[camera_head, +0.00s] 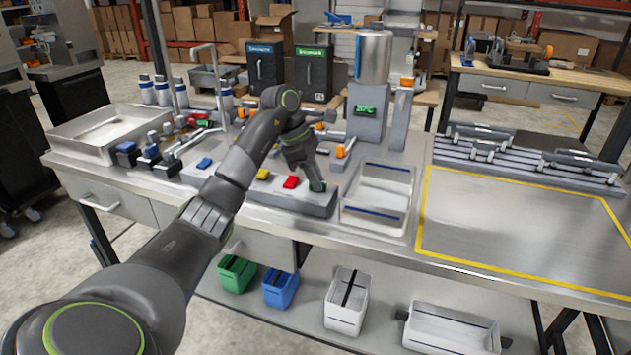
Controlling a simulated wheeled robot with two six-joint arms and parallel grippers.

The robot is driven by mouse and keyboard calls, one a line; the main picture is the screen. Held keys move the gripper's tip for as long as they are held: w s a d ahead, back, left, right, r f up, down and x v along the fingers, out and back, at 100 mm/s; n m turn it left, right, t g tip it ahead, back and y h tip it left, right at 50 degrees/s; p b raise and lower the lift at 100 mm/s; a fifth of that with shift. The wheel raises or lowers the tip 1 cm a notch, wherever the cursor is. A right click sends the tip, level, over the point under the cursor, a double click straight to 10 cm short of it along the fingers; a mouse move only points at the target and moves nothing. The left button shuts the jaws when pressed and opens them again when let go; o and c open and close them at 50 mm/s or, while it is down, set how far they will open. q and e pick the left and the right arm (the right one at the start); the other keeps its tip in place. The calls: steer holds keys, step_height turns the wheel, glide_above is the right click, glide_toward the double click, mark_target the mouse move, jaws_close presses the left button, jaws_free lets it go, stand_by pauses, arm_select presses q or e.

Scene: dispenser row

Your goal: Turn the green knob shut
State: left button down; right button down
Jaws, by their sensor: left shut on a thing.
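A low grey block (283,203) sits near the front edge of the steel bench. It carries a yellow knob (263,174), a red knob (291,182) and, at its right end, the green knob (318,187). My left arm comes in from the lower left and reaches over the block. My left gripper (316,181) points down and is shut on the green knob. The fingers hide most of that knob, so I cannot tell its turn angle. My right gripper is out of view.
A steel tray (411,190) stands just right of the block. A tall dispenser with a metal cylinder (373,57) and green display rises behind it. A blue knob (204,163) and small taps lie to the left. The yellow-marked area (520,235) at right is clear.

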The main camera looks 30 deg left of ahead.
arm_select(q)
steer(key=shift+r+m+g+p, duration=0.1)
steer(key=shift+m+g+p, duration=0.3)
steer(key=shift+m, duration=0.6)
steer(key=c, duration=1.4)
jaws_free()
steer(key=shift+c, duration=0.2)
steer(key=p+v, duration=1.5)
steer(key=v, duration=0.2)
steer(key=shift+a, duration=0.25)
steer(key=shift+r, duration=0.1)
